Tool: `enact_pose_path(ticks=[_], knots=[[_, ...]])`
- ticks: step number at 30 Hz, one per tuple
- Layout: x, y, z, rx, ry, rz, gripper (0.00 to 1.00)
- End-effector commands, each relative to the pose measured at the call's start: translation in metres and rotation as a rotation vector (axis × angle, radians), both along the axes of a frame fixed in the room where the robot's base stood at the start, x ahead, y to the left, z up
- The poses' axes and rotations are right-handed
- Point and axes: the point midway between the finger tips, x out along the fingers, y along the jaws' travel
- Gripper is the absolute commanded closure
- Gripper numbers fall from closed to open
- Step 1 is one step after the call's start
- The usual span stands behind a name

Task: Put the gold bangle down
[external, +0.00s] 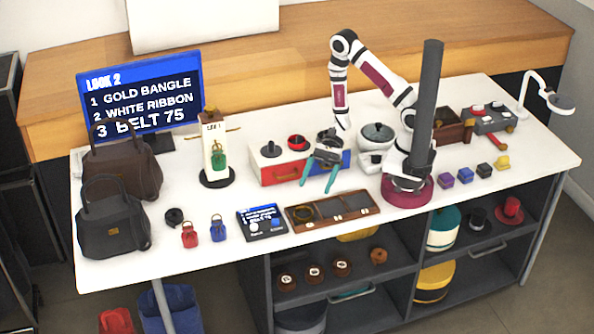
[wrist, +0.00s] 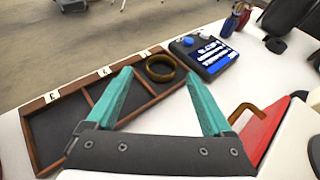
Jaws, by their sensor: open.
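The gold bangle (wrist: 162,79) lies in the end compartment of the wooden tray (wrist: 75,88), beside the black control box. In the external view the tray (external: 350,222) is near the table's front edge, with the bangle a thin ring in its left compartment. My gripper (external: 316,188) has its teal fingers spread and is above the table, behind the tray. In the wrist view the bangle shows between the two fingertips of my gripper (wrist: 158,75), beyond them, and nothing is held. The other compartments look empty.
A black box with a blue display (external: 262,221) stands left of the tray. A screen (external: 140,95) lists gold bangle first.

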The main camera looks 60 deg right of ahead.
Motion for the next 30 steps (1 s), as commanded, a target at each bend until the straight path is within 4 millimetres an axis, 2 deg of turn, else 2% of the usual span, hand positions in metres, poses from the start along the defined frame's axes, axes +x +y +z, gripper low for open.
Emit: enact_pose_path(ticks=[2, 3, 6, 8, 12, 15, 18, 21, 30], knots=[[-0.004, 0.000, 0.033, -0.017, -0.080, 0.104, 0.15], [-0.011, -0.002, 0.054, -0.039, -0.131, 0.183, 0.15], [-0.039, -0.013, 0.100, -0.135, -0.258, 0.389, 0.15], [-0.058, -0.026, 0.121, -0.229, -0.340, 0.511, 0.15], [-0.097, -0.071, 0.152, -0.531, -0.523, 0.735, 0.15], [-0.110, -0.103, 0.163, -0.733, -0.615, 0.806, 0.15], [-0.114, -0.121, 0.170, -0.853, -0.664, 0.829, 0.15], [-0.116, -0.128, 0.171, -0.894, -0.676, 0.835, 0.15], [-0.116, -0.128, 0.172, -0.892, -0.675, 0.834, 0.15]])
